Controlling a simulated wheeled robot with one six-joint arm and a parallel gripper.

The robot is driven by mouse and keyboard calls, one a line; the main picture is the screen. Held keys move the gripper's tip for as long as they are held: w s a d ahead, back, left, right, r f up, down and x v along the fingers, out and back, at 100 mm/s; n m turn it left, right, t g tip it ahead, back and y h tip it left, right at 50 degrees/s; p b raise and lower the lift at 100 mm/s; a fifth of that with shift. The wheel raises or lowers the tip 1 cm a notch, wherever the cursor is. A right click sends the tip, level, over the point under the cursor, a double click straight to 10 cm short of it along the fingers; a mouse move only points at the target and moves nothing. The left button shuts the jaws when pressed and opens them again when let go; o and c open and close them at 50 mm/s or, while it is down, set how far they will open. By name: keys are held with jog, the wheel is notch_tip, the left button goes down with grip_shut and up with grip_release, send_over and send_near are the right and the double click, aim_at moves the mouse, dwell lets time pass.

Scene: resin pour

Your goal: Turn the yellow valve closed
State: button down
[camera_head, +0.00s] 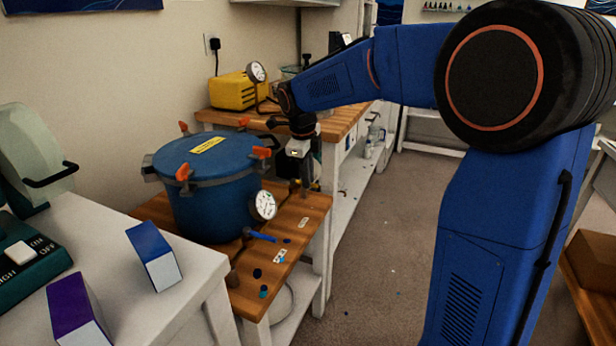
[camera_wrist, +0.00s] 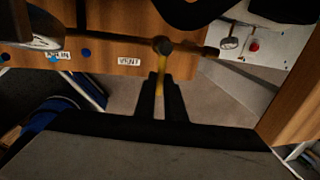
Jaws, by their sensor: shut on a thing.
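The yellow valve handle (camera_wrist: 160,76) shows in the wrist view, a narrow yellow lever running down from a dark round hub (camera_wrist: 162,46) on a pipe. It stands over the wooden bench beside the "VENT" label (camera_wrist: 129,62). My gripper (camera_wrist: 161,80) is shut on the yellow handle, with one dark finger on each side of it. In the head view my gripper (camera_head: 302,172) reaches down at the right side of the blue pressure pot (camera_head: 205,205). There it hides the yellow handle.
The pot has orange clamps (camera_head: 183,171) and a gauge (camera_head: 263,205) close to my gripper. A blue valve handle (camera_head: 261,236) is at its front. A yellow compressor (camera_head: 235,91) stands behind.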

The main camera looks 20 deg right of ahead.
dwell(0.3)
jog(key=c, duration=1.8)
grip_release()
jog(key=shift+a, duration=0.1)
jog(key=s+r, duration=0.1)
jog(key=r, duration=0.4)
jog(key=a+r, duration=0.1)
jog(key=r, duration=0.5)
jog(key=s+a+r, duration=0.1)
jog(key=r, duration=0.5)
jog(key=shift+s+a+r, duration=0.1)
jog(key=shift+s, duration=0.25)
